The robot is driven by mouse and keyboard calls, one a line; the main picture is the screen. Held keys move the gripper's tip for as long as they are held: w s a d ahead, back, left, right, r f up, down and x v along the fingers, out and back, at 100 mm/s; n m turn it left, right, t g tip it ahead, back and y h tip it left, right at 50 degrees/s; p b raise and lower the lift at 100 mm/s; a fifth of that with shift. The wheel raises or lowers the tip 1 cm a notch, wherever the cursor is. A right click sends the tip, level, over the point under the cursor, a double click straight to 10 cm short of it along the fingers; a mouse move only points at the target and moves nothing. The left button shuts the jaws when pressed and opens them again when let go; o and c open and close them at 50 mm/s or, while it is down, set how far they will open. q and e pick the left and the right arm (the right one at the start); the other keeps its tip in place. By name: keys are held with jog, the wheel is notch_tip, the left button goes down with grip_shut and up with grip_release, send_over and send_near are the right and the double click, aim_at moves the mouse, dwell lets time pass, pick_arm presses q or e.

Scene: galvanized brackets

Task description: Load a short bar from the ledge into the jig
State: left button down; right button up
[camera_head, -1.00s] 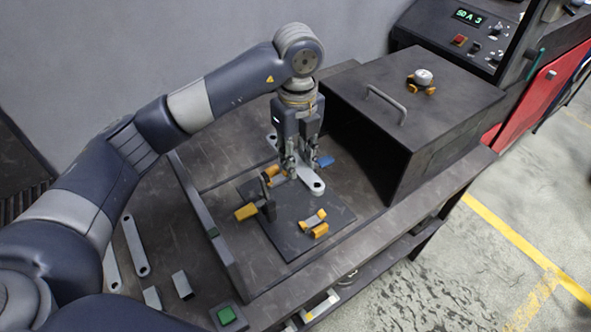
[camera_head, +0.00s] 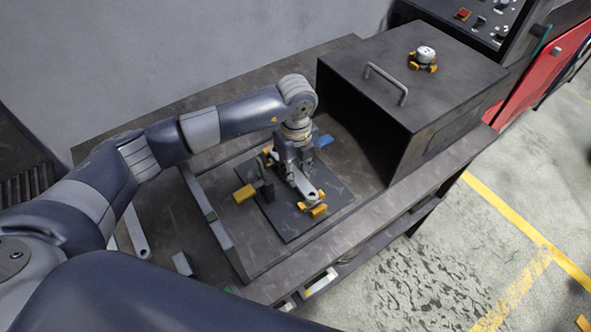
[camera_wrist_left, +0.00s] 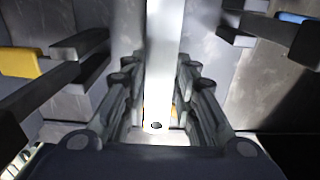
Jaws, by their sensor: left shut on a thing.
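The short bar is pale metal with a hole at its end (camera_head: 305,188). It also runs up the middle of the left wrist view (camera_wrist_left: 166,55). My left gripper (camera_head: 297,177) is shut on it, low over the jig. The jig is a dark plate (camera_head: 287,224) with yellow rests, such as the front one (camera_head: 318,210), and a yellow-handled clamp (camera_head: 244,194) on its left. The bar's near end is at the front rest; I cannot tell whether it touches. My gripper hides the far end in the head view. My right gripper is out of view.
A long pale bar (camera_head: 136,233) and a small block (camera_head: 182,263) lie on the ledge at left. A raised divider (camera_head: 214,222) separates ledge and jig. A dark open-fronted box (camera_head: 425,95) with a handle stands right of the jig. A blue piece (camera_head: 324,141) lies behind.

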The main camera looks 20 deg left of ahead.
pick_arm(q)
jog(key=shift+f, duration=0.5)
jog(key=shift+w+f, duration=0.1)
jog(key=shift+f, duration=0.3)
jog(key=shift+f+b, duration=0.25)
jog(key=shift+b, duration=0.2)
jog(key=c, duration=1.3)
grip_release()
jog(key=shift+c, duration=0.2)
jog(key=shift+o, duration=0.2)
jog(key=shift+r, duration=0.1)
jog(key=shift+r+p, duration=0.55)
notch_tip(320, 180, up, 12)
jog(key=b, duration=0.2)
jog(key=shift+b, duration=0.4)
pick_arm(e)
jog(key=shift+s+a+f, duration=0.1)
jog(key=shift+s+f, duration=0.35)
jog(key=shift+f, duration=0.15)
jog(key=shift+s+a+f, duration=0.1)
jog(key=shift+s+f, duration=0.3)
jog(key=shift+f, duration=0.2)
pick_arm(q)
jog(key=shift+f, duration=0.15)
